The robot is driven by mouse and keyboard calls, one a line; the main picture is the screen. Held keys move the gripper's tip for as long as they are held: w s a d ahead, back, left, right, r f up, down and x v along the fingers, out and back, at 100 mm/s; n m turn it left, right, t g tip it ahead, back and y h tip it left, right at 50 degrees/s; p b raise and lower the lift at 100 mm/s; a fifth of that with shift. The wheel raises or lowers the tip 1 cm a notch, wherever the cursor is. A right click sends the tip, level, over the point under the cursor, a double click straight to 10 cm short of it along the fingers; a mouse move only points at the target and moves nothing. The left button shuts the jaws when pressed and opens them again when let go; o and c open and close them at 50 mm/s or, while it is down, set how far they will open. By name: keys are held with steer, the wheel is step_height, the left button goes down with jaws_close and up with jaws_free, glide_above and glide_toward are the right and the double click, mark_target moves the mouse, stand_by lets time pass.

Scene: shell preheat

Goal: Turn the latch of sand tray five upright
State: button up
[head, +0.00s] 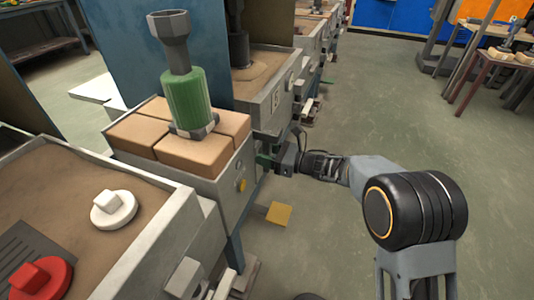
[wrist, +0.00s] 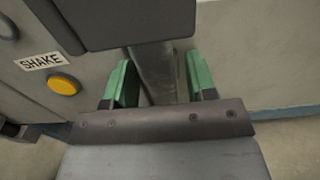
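A sand tray (head: 262,112) with a small, hard-to-read number plate (head: 276,100) stands beyond the box with the green cylinder. My gripper (head: 266,157) is low beside the benches, at the gap between that box and this tray. In the wrist view my gripper (wrist: 162,82) is open, with one green finger on each side of a grey bar (wrist: 155,75). The bar looks like the latch lever and runs from under a dark grey block (wrist: 125,22). I cannot tell whether either finger touches it. Its upper end is hidden by the block.
A grey box (head: 207,205) holds brown blocks under a green cylinder (head: 185,103). Its yellow button (wrist: 64,85) sits below a SHAKE label (wrist: 41,61), left of my gripper. A nearer sand tray (head: 165,215) holds white and red pieces.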

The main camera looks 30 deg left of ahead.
steer(key=shift+w, duration=0.1)
steer(key=shift+d+r, duration=0.1)
steer(key=shift+d, duration=0.15)
steer(key=w+d+p, duration=0.2)
steer(key=d+p, duration=0.1)
steer(key=d, duration=1)
steer(key=shift+w, duration=0.15)
